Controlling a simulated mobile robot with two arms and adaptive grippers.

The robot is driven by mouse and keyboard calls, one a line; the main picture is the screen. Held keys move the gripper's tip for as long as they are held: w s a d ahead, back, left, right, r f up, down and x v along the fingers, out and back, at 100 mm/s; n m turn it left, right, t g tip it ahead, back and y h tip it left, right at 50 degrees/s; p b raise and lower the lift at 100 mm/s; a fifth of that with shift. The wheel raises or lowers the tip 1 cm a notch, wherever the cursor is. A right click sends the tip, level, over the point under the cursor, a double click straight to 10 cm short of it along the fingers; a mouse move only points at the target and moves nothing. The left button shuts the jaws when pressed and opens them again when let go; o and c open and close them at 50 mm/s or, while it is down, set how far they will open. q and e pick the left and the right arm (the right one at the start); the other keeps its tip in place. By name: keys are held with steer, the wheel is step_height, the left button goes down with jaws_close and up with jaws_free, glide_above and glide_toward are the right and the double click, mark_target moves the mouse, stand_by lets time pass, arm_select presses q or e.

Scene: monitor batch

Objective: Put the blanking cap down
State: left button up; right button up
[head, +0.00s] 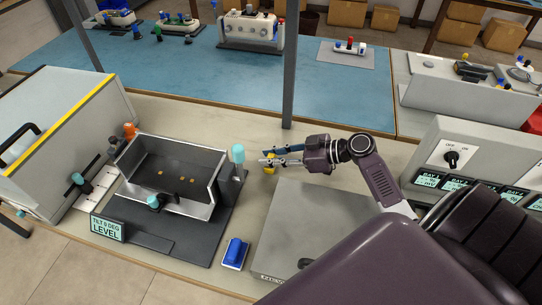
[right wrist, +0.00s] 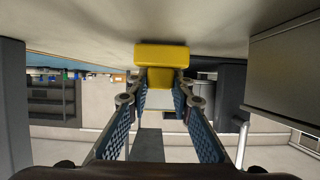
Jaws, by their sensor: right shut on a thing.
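The blanking cap is a small yellow piece (head: 270,169) at the tips of my right gripper (head: 271,160), over the pale bench top. In the right wrist view the yellow cap (right wrist: 162,57) has a wide block and a narrower stem, with the stem between the blue-padded fingers (right wrist: 160,88). My right gripper is shut on it. The cap is at or very close to the bench surface; I cannot tell whether it touches. My left gripper is not in view.
Left of the cap stand a light-blue-topped post (head: 238,155) and a dark open tray (head: 147,181) on a base with a "LEVEL" display (head: 107,228). A grey box (head: 310,232) and a blue block (head: 235,253) are nearer. A grey upright (head: 290,75) rises behind.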

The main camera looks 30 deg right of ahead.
steer(key=shift+f+b, duration=0.25)
steer(key=shift+b, duration=0.15)
steer(key=o, duration=0.9)
steer(key=shift+r, duration=0.1)
